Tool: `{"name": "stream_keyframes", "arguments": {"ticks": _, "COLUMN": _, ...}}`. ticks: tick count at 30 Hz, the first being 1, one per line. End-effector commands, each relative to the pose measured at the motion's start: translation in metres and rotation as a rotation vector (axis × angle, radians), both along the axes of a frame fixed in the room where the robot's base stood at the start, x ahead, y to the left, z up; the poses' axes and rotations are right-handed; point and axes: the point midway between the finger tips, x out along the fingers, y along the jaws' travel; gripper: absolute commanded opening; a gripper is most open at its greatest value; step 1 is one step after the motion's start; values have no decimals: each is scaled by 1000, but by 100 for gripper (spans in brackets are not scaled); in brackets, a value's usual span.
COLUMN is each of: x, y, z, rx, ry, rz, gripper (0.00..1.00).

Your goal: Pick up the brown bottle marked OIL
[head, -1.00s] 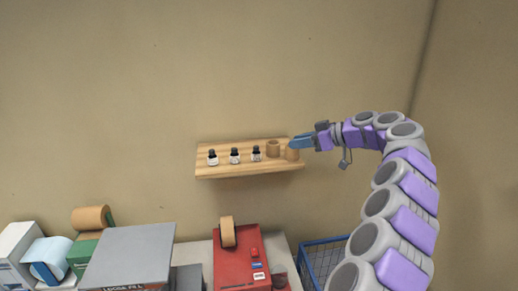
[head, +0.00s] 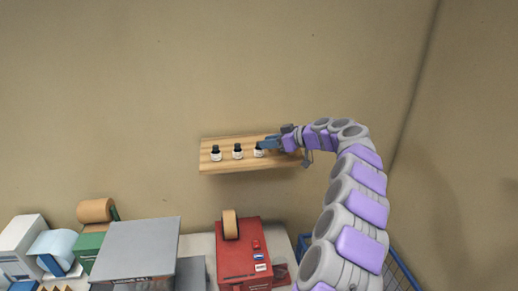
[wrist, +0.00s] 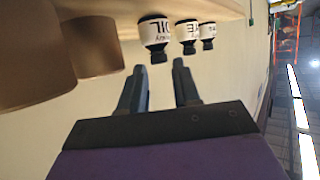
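Three small bottles with black caps and white labels stand in a row on the wooden wall shelf (head: 222,166). In the wrist view, which is upside down, the nearest bottle (wrist: 155,32) carries the label OIL. It is the rightmost bottle (head: 259,152) in the head view, its top partly covered by my fingers. My gripper (wrist: 158,67) is open and empty, with its two fingers apart and pointing toward the OIL bottle. The fingertips are close to its cap, with the cap about between them in the wrist view. I cannot tell whether they touch. In the head view my gripper (head: 264,143) is over the shelf's right part.
The other two bottles (wrist: 187,36) (wrist: 207,35) stand just beyond the OIL bottle. Two brown cylinders (wrist: 25,60) (wrist: 95,45) are close on the near side; my arm hides them in the head view. Below are a red tape dispenser (head: 240,262) and a blue basket (head: 402,275).

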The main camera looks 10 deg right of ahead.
Motion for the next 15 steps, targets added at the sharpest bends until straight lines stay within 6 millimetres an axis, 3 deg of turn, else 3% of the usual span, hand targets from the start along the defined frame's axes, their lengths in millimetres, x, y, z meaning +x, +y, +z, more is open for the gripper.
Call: {"name": "stream_keyframes", "arguments": {"ticks": 15, "x": 31, "y": 32, "z": -20, "rx": 1, "ry": 1, "rz": 1, "gripper": 32}}
